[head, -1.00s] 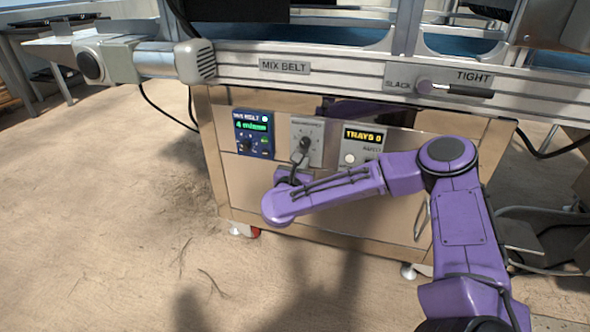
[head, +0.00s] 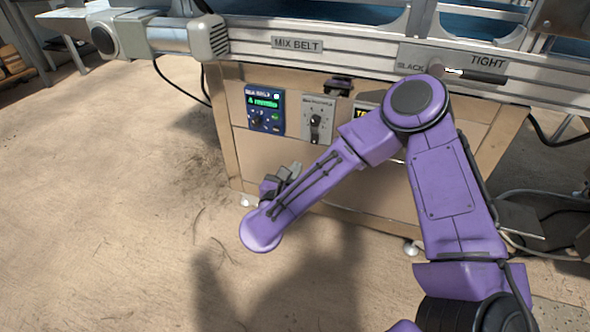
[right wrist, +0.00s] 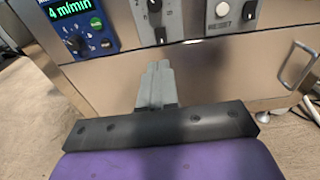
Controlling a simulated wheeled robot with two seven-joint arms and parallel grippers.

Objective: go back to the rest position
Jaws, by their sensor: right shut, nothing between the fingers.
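My right gripper (head: 290,175) is shut and empty, in front of the steel cabinet (head: 350,200) below the belt. In the right wrist view the closed fingers (right wrist: 156,84) point at the cabinet front, below a dial. My purple right arm crosses the head view from the lower right. It hides part of the tray display. My left gripper is not in view.
The blue control panel (head: 264,110) with a green readout and the grey dial plate (head: 317,120) sit on the cabinet. A slack/tight lever (head: 480,76) is on the belt rail above. The sandy floor (head: 110,200) at the left is open.

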